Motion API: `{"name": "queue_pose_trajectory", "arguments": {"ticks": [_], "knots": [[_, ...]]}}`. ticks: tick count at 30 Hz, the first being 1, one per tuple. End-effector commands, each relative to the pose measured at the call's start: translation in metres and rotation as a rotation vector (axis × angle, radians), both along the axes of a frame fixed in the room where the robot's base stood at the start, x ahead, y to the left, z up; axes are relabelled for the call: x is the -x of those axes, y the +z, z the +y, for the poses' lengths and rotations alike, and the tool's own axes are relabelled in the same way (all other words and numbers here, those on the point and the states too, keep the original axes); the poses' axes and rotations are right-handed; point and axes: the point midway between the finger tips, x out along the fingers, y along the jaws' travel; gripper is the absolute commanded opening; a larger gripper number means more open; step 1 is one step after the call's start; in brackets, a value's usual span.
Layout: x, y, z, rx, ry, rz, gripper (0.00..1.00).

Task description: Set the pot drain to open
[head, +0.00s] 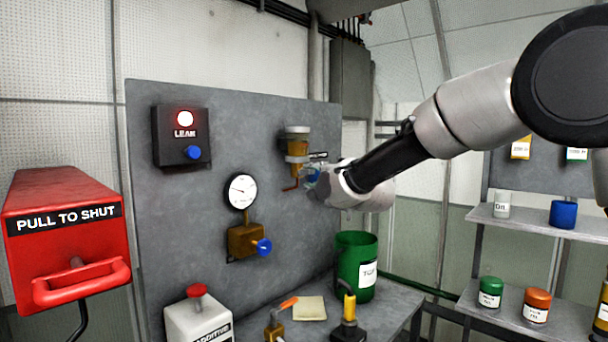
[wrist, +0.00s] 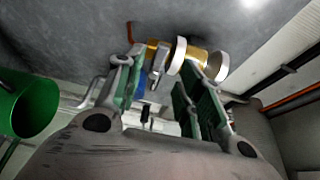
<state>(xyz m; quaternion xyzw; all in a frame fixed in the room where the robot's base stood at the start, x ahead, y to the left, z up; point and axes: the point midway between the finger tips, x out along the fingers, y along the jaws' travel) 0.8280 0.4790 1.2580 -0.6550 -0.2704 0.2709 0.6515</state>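The pot (head: 297,148), a brass-coloured bowl with pale bands, is mounted on the grey wall panel. A small red lever (head: 291,188) shows at its lower end, just left of my gripper (head: 318,184). A bit of blue shows beside the gripper. In the wrist view the pot (wrist: 196,55) lies sideways beyond the fingers, and a red tip (wrist: 130,32) shows at its left end. My gripper (wrist: 153,78) is open there, with its green-padded fingers apart. A grey metal part and a blue part show between or behind the fingers; I cannot tell whether they touch.
A gauge (head: 240,191) with a blue-knobbed brass valve (head: 246,241) and a lit LEAK box (head: 181,136) are on the panel. A red PULL TO SHUT box (head: 66,235) juts out at left. Shelves (head: 540,222) hold jars at right.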

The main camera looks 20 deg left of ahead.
Motion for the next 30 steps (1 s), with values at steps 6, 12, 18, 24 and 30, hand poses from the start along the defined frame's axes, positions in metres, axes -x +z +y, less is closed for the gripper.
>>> {"name": "queue_pose_trajectory", "arguments": {"ticks": [6, 12, 18, 24, 30], "knots": [[-0.022, -0.001, 0.025, -0.008, 0.0, 0.001, 0.38], [-0.044, -0.001, 0.045, -0.007, 0.0, 0.001, 0.38], [-0.053, -0.001, 0.054, -0.005, 0.0, 0.001, 0.38], [-0.053, 0.0, 0.054, -0.005, 0.0, 0.001, 0.38], [-0.053, 0.0, 0.054, -0.005, 0.0, 0.001, 0.05]]}}
